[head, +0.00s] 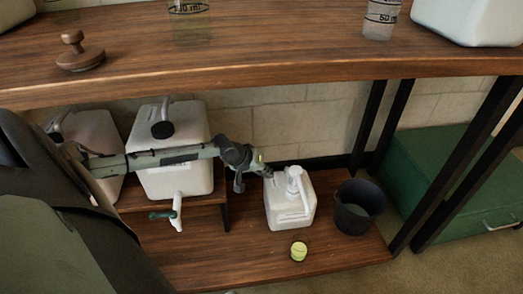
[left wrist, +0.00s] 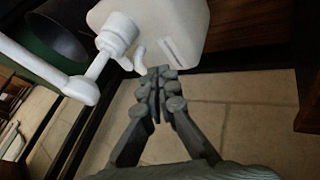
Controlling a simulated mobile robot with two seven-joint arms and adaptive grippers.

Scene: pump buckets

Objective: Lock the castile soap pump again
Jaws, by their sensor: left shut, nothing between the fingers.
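A white jug with a white pump (head: 294,180) stands on the lower shelf, right of centre; I take it for the castile soap, but no label is readable. In the left wrist view the jug body (left wrist: 175,20) is at the top. Its pump collar (left wrist: 118,32) and long spout (left wrist: 45,68) reach to the left, and a small curved white piece (left wrist: 139,55) lies beside the collar. My left gripper (head: 268,172) is shut and empty beside the pump, at its left. Its fingertips (left wrist: 160,75) appear close to the curved piece; contact is unclear. My right gripper is not in view.
A dark bucket (head: 359,207) stands right of the jug. A small yellow-green cup (head: 299,250) is in front. Larger white containers, one with a tap (head: 177,212), stand on a raised step at left. The wooden tabletop (head: 250,58) overhangs the shelf; black legs (head: 388,130) stand at right.

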